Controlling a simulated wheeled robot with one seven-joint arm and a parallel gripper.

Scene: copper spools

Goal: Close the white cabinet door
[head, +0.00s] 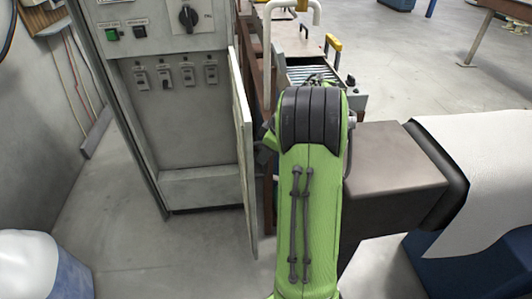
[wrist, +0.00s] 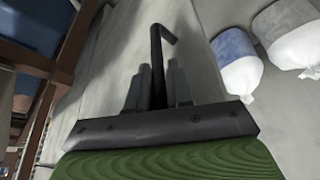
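The white cabinet (head: 180,120) stands at the left in the head view. Its door (head: 243,150) is swung open and shows nearly edge-on, exposing the inside with several switches. My green arm rises just right of the door; most of my gripper is hidden behind it. A small dark part of my arm's end shows beside the door's right side. In the wrist view, my gripper's (wrist: 160,75) two dark grey fingers stand close together with a dark hooked rod (wrist: 158,40) between or just beyond them. Whether they grip the rod, I cannot tell. The door is not clearly identifiable there.
A blue-and-white bag (head: 40,265) sits on the floor at lower left; two such bags (wrist: 236,60) show in the wrist view. A roller conveyor (head: 310,75) and brown frame stand behind my arm. A white-covered surface (head: 480,170) is at right. Floor before the cabinet is clear.

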